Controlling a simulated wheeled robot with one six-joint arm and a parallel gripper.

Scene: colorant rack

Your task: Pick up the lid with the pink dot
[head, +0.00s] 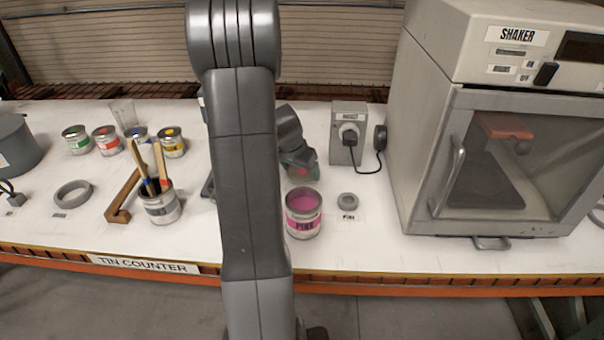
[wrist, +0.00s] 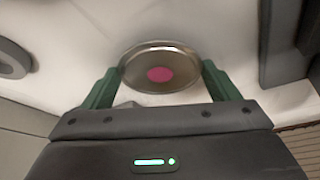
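The lid with the pink dot (wrist: 160,73) is a round metal disc between the two green fingers of my gripper (wrist: 161,68) in the wrist view. Both fingertips meet its rim at opposite sides, and my gripper is shut on it. In the head view my gripper (head: 299,158) is over the counter behind the pink tin, partly hidden by my arm. A bit of the lid's pink shows there. The pink tin (head: 303,224) stands open, with pink paint inside. Whether the lid is clear of the counter is hard to tell.
A small grey ring (head: 347,201) lies right of the pink tin. A grey socket box (head: 347,135) stands behind, and the shaker (head: 425,150) fills the right. Left are a tin with sticks (head: 162,208), a larger ring (head: 72,194) and several paint tins (head: 107,141).

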